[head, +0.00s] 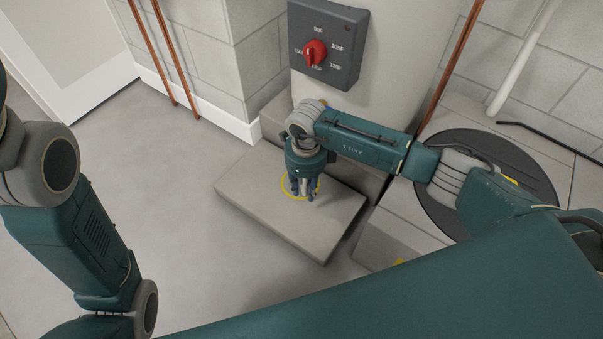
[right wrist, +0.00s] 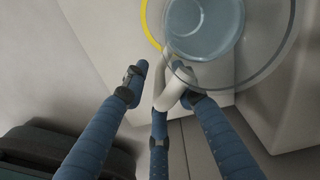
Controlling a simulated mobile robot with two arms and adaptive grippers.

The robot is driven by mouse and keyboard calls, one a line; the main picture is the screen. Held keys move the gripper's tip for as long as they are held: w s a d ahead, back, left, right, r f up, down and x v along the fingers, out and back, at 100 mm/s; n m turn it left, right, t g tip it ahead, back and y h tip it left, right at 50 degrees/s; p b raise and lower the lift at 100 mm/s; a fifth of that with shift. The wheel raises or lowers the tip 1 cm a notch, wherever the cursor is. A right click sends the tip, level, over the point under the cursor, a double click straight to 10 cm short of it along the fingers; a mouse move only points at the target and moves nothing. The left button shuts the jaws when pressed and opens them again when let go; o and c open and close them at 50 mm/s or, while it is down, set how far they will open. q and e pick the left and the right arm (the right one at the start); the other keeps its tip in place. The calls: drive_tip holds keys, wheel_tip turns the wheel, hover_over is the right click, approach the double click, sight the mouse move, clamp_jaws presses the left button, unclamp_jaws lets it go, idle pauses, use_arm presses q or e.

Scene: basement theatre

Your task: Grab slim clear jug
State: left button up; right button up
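The slim clear jug (right wrist: 205,28) shows from above at the top of the right wrist view, with a clear round rim, a bluish inside and a pale handle (right wrist: 170,92). In the head view my gripper hides most of it. My right gripper (head: 303,188) points down over the pale slab (head: 250,200). Its blue fingers (right wrist: 158,78) are spread around the handle, the left finger visibly apart from it. Contact of the other fingers is unclear. My left arm shows, but its gripper does not.
A yellow ring (head: 286,191) lies around the spot under my right gripper. A grey box with a red knob (head: 315,52) is on the pale cylinder behind. A dark round disc (head: 440,215) is at the right. Clear floor (head: 150,180) lies left of the slab.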

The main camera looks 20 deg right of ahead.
clamp_jaws()
drive_tip(key=shift+r, duration=0.15)
